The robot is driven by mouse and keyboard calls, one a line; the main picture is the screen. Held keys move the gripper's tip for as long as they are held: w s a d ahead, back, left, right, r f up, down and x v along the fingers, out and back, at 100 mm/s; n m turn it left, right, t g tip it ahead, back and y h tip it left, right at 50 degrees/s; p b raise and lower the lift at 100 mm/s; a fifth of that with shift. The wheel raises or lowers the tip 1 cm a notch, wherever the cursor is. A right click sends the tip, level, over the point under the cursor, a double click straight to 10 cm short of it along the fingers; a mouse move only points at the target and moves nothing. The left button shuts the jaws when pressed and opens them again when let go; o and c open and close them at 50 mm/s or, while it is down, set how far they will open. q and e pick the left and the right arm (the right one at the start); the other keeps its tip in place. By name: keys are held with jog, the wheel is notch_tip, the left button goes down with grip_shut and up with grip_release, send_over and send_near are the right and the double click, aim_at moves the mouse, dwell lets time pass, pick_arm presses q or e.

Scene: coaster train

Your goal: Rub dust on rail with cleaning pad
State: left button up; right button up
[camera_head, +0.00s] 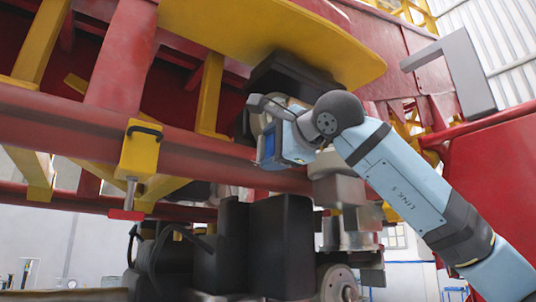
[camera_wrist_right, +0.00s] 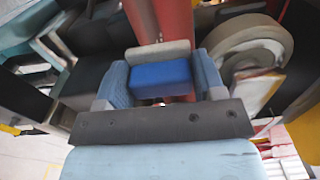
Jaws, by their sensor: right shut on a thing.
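My right gripper (camera_head: 275,142) is raised at the red rail (camera_head: 75,118) in the head view, under the yellow platform. In the right wrist view, its two light-blue fingers (camera_wrist_right: 161,82) are shut on a blue block, the cleaning pad (camera_wrist_right: 161,79). A grey-beige strip (camera_wrist_right: 150,53) shows just beyond the pad. The red rail (camera_wrist_right: 163,18) runs away behind the pad there. I cannot tell whether the pad touches the rail. No dust can be clearly made out. My left gripper is in neither view.
A yellow platform (camera_head: 290,38) hangs close above my right gripper. A yellow clamp block (camera_head: 139,150) sits on the rail at the left. Black boxes (camera_head: 282,245) and a wheel (camera_head: 338,284) stand below. A round beige wheel (camera_wrist_right: 252,45) lies close beside the gripper.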

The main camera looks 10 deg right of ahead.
jog(key=b+v, duration=0.1)
jog(key=v, duration=0.2)
dwell(0.5)
jog(key=shift+w, duration=0.1)
dwell(0.3)
